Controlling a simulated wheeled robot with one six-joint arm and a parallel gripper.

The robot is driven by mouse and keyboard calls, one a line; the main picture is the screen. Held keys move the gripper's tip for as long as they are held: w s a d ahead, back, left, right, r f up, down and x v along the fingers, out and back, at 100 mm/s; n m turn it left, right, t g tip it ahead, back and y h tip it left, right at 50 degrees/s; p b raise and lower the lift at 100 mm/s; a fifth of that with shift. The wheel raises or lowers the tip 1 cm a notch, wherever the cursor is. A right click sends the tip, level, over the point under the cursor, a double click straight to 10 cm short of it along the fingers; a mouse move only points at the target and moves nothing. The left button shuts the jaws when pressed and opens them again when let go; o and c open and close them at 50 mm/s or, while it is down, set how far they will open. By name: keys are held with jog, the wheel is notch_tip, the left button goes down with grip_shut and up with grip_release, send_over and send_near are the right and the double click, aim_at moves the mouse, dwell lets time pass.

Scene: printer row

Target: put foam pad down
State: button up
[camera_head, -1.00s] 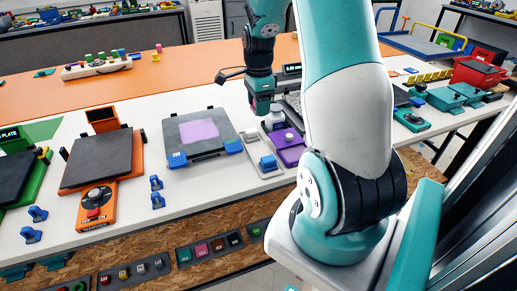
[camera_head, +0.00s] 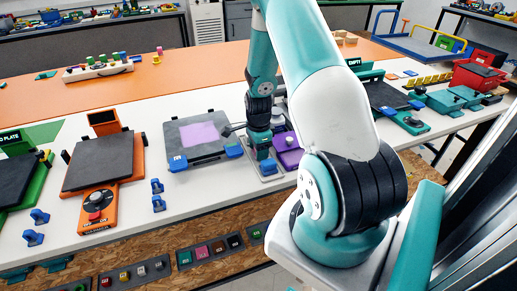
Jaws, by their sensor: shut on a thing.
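My gripper (camera_head: 262,150) is low over a small light-grey tray (camera_head: 270,178) at the front middle of the white bench. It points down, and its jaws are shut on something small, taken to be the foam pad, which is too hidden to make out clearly. A blue piece (camera_head: 267,167) stands on the tray just below the jaws. I cannot tell whether the held thing touches the tray.
Left of the gripper lies a dark plate with a lavender square (camera_head: 199,133) and blue clips. A purple device (camera_head: 290,158) stands close on the right. An orange printer (camera_head: 97,200) and blue clips (camera_head: 158,203) are further left.

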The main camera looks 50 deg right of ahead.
jog(key=o, duration=1)
jog(key=shift+f, duration=0.1)
jog(key=shift+c, duration=0.2)
notch_tip(320, 180, up, 12)
jog(key=b, duration=0.1)
jog(key=w+a+r+n, duration=0.1)
jog(key=a+r+n, duration=0.25)
jog(key=a, duration=0.25)
jog(key=a+r+n+t+y, duration=0.1)
jog(key=a+r+n, duration=0.1)
jog(key=a+n, duration=0.3)
jog(key=w+a+r+n, duration=0.1)
jog(key=a+r+n, duration=0.2)
jog(key=a, duration=0.4)
jog(key=s+a+r+n+y, duration=0.1)
jog(key=s+a+r+n, duration=0.1)
jog(key=s+a+n, duration=0.3)
jog(key=s+a+r+n+y, duration=0.1)
jog(key=s+a+r+n, duration=0.2)
jog(key=s+a+n, duration=0.3)
jog(key=s+a+r+n+g+y, duration=0.1)
jog(key=s+a+r+n, duration=0.1)
jog(key=s+a+n, duration=0.4)
jog(key=a+n, duration=0.3)
jog(key=shift+s+r, duration=0.2)
jog(key=shift+r, duration=0.2)
jog(key=shift+a, duration=0.1)
